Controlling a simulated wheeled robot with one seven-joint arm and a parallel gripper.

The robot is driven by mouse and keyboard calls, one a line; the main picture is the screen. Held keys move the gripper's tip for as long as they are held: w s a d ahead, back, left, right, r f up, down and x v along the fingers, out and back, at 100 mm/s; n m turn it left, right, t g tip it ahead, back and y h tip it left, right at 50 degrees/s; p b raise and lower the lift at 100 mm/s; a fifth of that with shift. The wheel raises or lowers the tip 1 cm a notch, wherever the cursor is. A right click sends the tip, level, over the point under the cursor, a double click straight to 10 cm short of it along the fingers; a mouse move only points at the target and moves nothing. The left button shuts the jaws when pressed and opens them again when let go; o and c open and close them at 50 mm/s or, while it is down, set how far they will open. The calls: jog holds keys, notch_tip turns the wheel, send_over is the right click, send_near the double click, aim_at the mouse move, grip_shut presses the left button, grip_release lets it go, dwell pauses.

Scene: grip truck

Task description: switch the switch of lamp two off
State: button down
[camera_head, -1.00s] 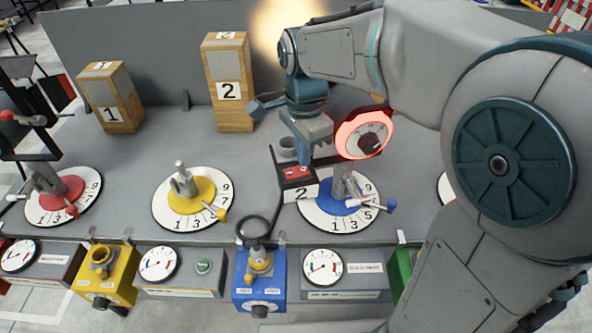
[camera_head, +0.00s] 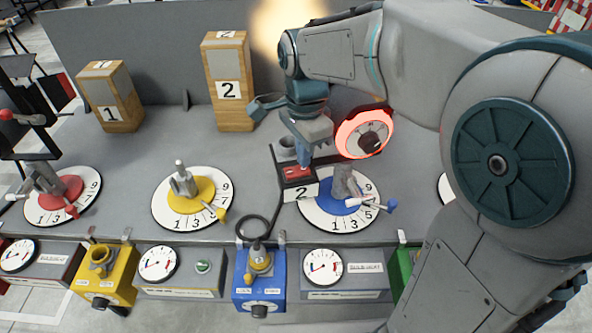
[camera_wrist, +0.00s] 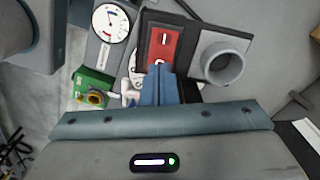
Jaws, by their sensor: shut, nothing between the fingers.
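The switch of lamp two is a red rocker (camera_head: 297,172) in a black box, with a white label "2" (camera_head: 301,191) on its front. In the wrist view the red rocker (camera_wrist: 165,45) shows a mark at each end. My gripper (camera_head: 304,158) points down at the rocker, its blue fingers shut and empty. In the wrist view the fingertips (camera_wrist: 159,70) are at the rocker's near end and cover part of it. I cannot tell whether they touch it. A warm glow (camera_head: 285,25) shows at the top, partly behind my arm; the lamp itself is not clearly visible.
A grey round socket (camera_wrist: 222,62) is beside the rocker. A blue dial (camera_head: 340,210) with a lever stands close to the right of the switch box. A red-ringed round device (camera_head: 364,133) is near my wrist. Wooden blocks 1 (camera_head: 110,97) and 2 (camera_head: 229,85) stand at the back left.

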jog(key=shift+f+b, duration=0.45)
jog(key=shift+f, duration=0.25)
jog(key=shift+r, duration=0.1)
notch_tip(320, 180, up, 7)
jog(key=p, duration=0.6)
dwell(0.4)
jog(key=shift+s, duration=0.1)
dwell(0.4)
